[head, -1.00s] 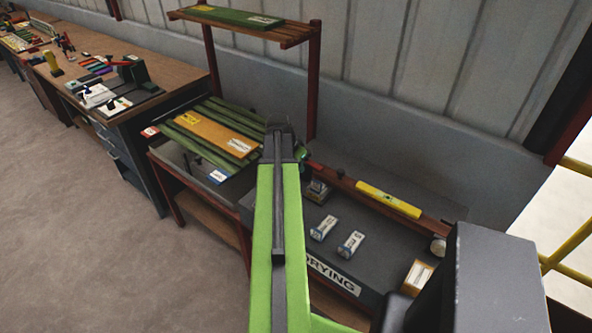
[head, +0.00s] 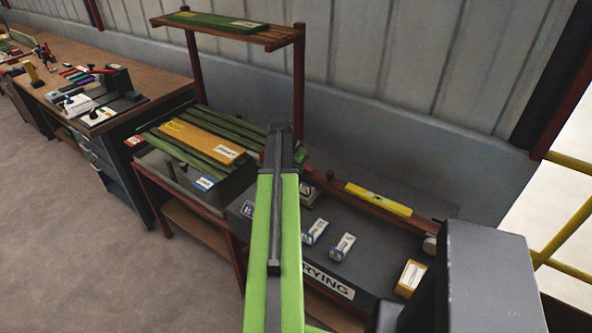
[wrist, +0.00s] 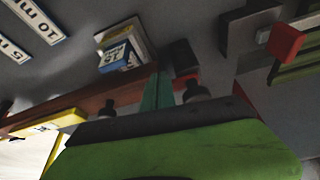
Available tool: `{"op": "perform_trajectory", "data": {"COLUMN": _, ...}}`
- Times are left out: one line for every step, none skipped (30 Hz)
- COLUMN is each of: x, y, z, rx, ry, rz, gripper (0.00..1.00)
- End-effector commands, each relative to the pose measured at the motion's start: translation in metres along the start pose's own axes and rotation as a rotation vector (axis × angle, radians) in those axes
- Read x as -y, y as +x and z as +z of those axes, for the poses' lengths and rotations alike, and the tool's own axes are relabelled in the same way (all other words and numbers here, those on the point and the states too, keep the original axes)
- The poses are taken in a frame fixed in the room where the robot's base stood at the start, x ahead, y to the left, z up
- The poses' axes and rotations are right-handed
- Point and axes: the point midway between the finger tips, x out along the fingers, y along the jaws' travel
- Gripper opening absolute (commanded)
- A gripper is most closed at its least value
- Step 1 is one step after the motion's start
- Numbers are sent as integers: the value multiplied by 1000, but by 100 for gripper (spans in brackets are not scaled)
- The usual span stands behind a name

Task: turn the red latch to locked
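I cannot pick out the red latch for certain. A small red block (wrist: 287,42) shows at the upper right of the wrist view, beside a dark block (wrist: 250,28); whether it is the latch I cannot tell. My gripper (wrist: 155,108) shows in the wrist view as two dark finger-like stubs standing apart, with nothing visibly clamped between them. A teal upright piece (wrist: 158,92) shows behind the gap. In the head view my arm reaches over the dark benches and hides the gripper's tips and what lies beyond them.
A yellow level (head: 378,198) lies on a red-brown rail at the right. Boards on a slatted rack (head: 205,140) and a raised shelf (head: 225,32) stand at the back left. Small labelled boxes (head: 342,246) sit on the drying bench (head: 390,252). Floor at left is clear.

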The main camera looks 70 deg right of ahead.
Motion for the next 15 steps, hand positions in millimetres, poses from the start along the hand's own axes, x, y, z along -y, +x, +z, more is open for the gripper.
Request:
{"op": "perform_trajectory", "data": {"x": -2, "y": 1, "z": -8, "rx": -18, "ry": 2, "rz": 2, "gripper": 0}}
{"op": "perform_trajectory", "data": {"x": -2, "y": 1, "z": -8, "rx": -19, "ry": 2, "rz": 2, "gripper": 0}}
{"op": "perform_trajectory", "data": {"x": -2, "y": 1, "z": -8, "rx": -20, "ry": 2, "rz": 2, "gripper": 0}}
{"op": "perform_trajectory", "data": {"x": -2, "y": 1, "z": -9, "rx": -20, "ry": 3, "rz": 2, "gripper": 0}}
{"op": "perform_trajectory", "data": {"x": -2, "y": 1, "z": -9, "rx": -20, "ry": 3, "rz": 2, "gripper": 0}}
{"op": "perform_trajectory", "data": {"x": -3, "y": 1, "z": -9, "rx": -20, "ry": 3, "rz": 2, "gripper": 0}}
{"op": "perform_trajectory", "data": {"x": -3, "y": 1, "z": -8, "rx": -20, "ry": 3, "rz": 2, "gripper": 0}}
{"op": "perform_trajectory", "data": {"x": -3, "y": 0, "z": -7, "rx": -20, "ry": 3, "rz": 2, "gripper": 0}}
{"op": "perform_trajectory", "data": {"x": -4, "y": -1, "z": -4, "rx": -19, "ry": 3, "rz": 2, "gripper": 0}}
{"op": "perform_trajectory", "data": {"x": -4, "y": -2, "z": -2, "rx": -19, "ry": 2, "rz": 2, "gripper": 0}}
{"op": "perform_trajectory", "data": {"x": -4, "y": -3, "z": 1, "rx": -18, "ry": 2, "rz": 2, "gripper": 0}}
{"op": "perform_trajectory", "data": {"x": -6, "y": -5, "z": 6, "rx": -17, "ry": 1, "rz": 2, "gripper": 0}}
{"op": "perform_trajectory", "data": {"x": -7, "y": -7, "z": 11, "rx": -16, "ry": 0, "rz": 2, "gripper": 0}}
{"op": "perform_trajectory", "data": {"x": -8, "y": -9, "z": 16, "rx": -14, "ry": 0, "rz": 1, "gripper": 0}}
{"op": "perform_trajectory", "data": {"x": -8, "y": -12, "z": 25, "rx": -12, "ry": -2, "rz": 0, "gripper": 0}}
